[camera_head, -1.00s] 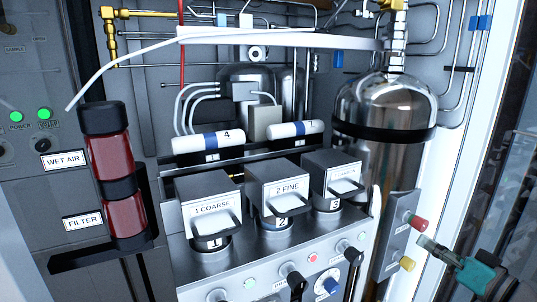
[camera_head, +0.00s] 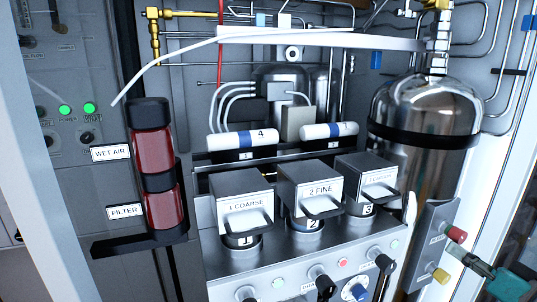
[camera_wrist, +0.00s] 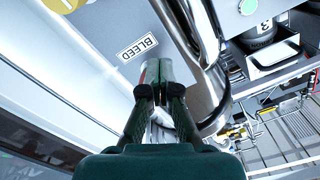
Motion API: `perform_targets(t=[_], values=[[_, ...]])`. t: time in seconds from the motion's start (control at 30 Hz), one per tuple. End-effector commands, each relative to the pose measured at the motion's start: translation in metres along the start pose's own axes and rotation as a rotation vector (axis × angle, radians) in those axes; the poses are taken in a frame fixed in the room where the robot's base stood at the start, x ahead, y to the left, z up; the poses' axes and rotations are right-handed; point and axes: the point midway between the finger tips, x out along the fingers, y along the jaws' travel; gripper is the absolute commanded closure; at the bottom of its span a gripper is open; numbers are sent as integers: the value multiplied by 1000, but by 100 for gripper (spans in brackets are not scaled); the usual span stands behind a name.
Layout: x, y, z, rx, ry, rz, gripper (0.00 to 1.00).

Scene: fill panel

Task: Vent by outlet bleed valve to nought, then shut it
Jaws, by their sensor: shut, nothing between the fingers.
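A grey side plate (camera_head: 429,244) below the big steel cylinder carries a red knob (camera_head: 456,235) above and a yellow knob (camera_head: 438,273) below. Small labels on it are too blurred to read in the head view. In the wrist view an upside-down BLEED label (camera_wrist: 138,46) is sharp, with part of the yellow knob (camera_wrist: 66,3) at the top left edge. My gripper (camera_head: 453,250) is shut and empty, its tips just below the red knob; I cannot tell if they touch. It also shows in the wrist view (camera_wrist: 156,70), where the red knob is mostly or wholly hidden.
The steel cylinder (camera_head: 425,105) stands just behind and above the plate. Boxes marked 1 COARSE (camera_head: 245,205) and 2 FINE (camera_head: 310,185) and a front panel with black-handled valves (camera_head: 322,282) lie left. A white door frame (camera_head: 490,190) is close on the right.

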Motion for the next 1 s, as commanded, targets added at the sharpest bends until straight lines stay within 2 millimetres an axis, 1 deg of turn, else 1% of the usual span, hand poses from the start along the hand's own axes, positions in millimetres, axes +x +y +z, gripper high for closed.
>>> perform_targets(t=[0.37, 1.0], values=[[-1, 5, 0, -3, 5, 2, 100], [-1, 21, 0, -2, 3, 2, 100]])
